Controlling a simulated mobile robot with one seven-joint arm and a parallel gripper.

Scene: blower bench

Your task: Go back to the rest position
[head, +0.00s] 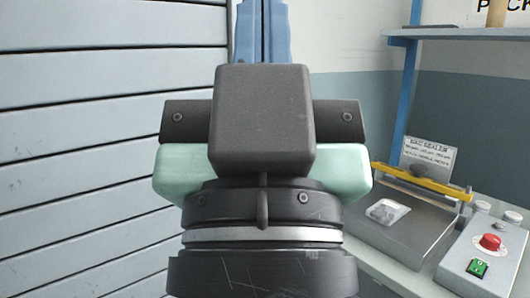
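My gripper (264,22) fills the middle of the head view, seen from behind and pointing up in the picture. Its two blue fingers lie side by side with only a thin dark line between them, so it looks shut. Nothing shows between the fingers. Their tips run up to the top edge of the picture, and the dark grey gripper body hides the lower part of the fingers. The gripper is apart from the bench things at the right.
At the right, a bench bears a bag sealer (400,236) with a yellow bar (422,182), a small clear bag (388,212) and a control box (478,262) with a red button. A blue post (406,95) and shelf (455,33) stand behind. A slatted wall (80,150) fills the left.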

